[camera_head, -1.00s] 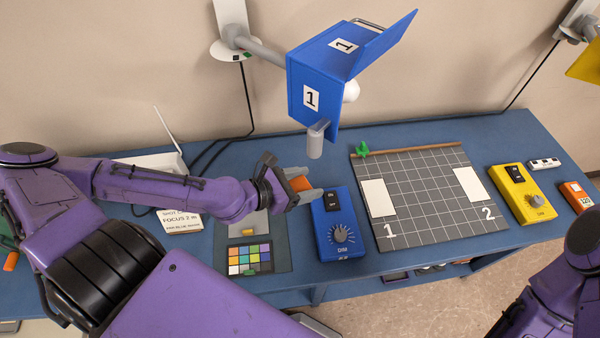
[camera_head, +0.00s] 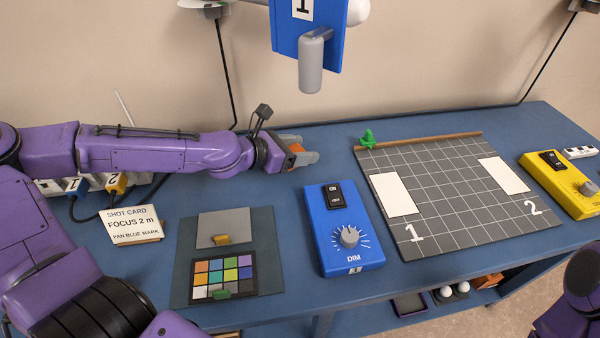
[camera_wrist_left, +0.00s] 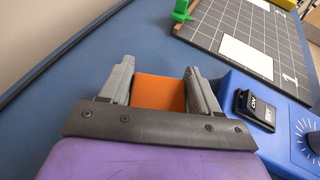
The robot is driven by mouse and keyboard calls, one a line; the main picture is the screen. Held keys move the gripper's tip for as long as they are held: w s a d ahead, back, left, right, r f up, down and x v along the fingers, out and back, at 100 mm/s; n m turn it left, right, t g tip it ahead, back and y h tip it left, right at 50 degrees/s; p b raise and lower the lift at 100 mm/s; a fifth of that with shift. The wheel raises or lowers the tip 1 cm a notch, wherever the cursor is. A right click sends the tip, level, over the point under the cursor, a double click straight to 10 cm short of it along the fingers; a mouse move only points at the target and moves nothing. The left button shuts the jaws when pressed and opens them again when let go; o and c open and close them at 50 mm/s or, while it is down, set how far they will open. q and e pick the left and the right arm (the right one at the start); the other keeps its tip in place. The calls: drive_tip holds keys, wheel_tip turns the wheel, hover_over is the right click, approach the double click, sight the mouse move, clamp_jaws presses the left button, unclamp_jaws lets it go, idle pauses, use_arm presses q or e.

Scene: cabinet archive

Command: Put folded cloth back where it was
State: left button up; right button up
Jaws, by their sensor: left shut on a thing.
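My left gripper (camera_head: 311,157) is over the blue table behind the blue dimmer box, pointing right. It is shut on an orange block-like piece, which I take to be the folded cloth (camera_head: 295,148). In the left wrist view the orange cloth (camera_wrist_left: 159,92) sits between the two grey fingers (camera_wrist_left: 158,70), flat-faced and square-edged. I cannot tell whether it touches the table. My right gripper is out of view; only part of my right arm shows at the lower right.
The blue dimmer box (camera_head: 345,250) stands just in front of the gripper. To its right is a grid board (camera_head: 440,185) with a green piece (camera_head: 368,138). A grey card and colour chart (camera_head: 224,278) lie left of the dimmer. A blue lamp (camera_head: 312,45) hangs above.

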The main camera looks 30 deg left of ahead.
use_arm(q)
drive_tip(key=f+b, duration=0.1)
drive_tip(key=f, duration=0.2)
drive_tip(key=shift+w+a+f+b, duration=0.2)
drive_tip(key=shift+f+b, duration=0.1)
drive_tip(key=shift+b, duration=0.1)
drive_tip(key=shift+f, duration=0.1)
drive_tip(key=o, duration=1.1)
